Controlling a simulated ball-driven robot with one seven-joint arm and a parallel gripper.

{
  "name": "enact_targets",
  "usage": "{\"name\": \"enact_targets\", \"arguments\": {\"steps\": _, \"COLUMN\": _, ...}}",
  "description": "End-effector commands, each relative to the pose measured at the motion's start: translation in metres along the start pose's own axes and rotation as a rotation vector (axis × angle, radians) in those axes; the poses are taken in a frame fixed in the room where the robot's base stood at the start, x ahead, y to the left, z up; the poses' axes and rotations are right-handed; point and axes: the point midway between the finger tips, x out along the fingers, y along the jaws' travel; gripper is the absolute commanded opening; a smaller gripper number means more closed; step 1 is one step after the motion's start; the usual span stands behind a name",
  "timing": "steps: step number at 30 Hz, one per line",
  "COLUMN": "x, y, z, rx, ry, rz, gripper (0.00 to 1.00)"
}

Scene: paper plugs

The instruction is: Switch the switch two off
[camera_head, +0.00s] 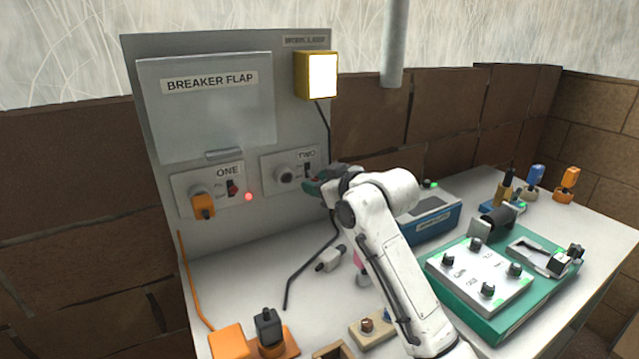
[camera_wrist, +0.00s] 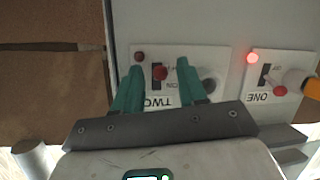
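In the wrist view, which looks upside down, the switch two (camera_wrist: 160,73) shows between my teal fingers. My gripper (camera_head: 313,184) is close to the panel below the switch; in the wrist view my gripper (camera_wrist: 160,65) is open, one finger on each side of the switch, holding nothing. Contact cannot be told. The small indicator (camera_wrist: 139,57) beside switch two is dark red, not glowing.
Plate ONE has its own switch (camera_head: 232,188), a glowing red indicator (camera_head: 249,197) and an orange plug (camera_head: 203,205). The work lamp (camera_head: 322,76) above is bright.

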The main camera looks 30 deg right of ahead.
Motion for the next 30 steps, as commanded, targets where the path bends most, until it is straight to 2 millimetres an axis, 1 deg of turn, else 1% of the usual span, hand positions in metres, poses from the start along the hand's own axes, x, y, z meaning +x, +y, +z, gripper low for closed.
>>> {"name": "enact_targets", "arguments": {"steps": 7, "x": 0.000, "y": 0.000, "z": -0.001, "rx": 0.000, "ry": 0.000, "rz": 0.000, "gripper": 0.44}}
{"name": "enact_targets", "arguments": {"steps": 10, "x": -0.001, "y": 0.001, "z": -0.005, "rx": -0.001, "ry": 0.001, "rz": 0.000, "gripper": 0.44}}
{"name": "enact_targets", "arguments": {"steps": 14, "x": -0.006, "y": 0.004, "z": -0.020, "rx": -0.002, "ry": 0.003, "rz": 0.000, "gripper": 0.44}}
{"name": "enact_targets", "arguments": {"steps": 16, "x": -0.010, "y": 0.006, "z": -0.033, "rx": -0.003, "ry": 0.004, "rz": 0.000, "gripper": 0.44}}
{"name": "enact_targets", "arguments": {"steps": 26, "x": -0.073, "y": 0.002, "z": -0.073, "rx": -0.001, "ry": 0.005, "rz": 0.000, "gripper": 0.44}}
{"name": "enact_targets", "arguments": {"steps": 30, "x": -0.102, "y": -0.004, "z": -0.078, "rx": -0.001, "ry": 0.004, "rz": 0.000, "gripper": 0.44}}
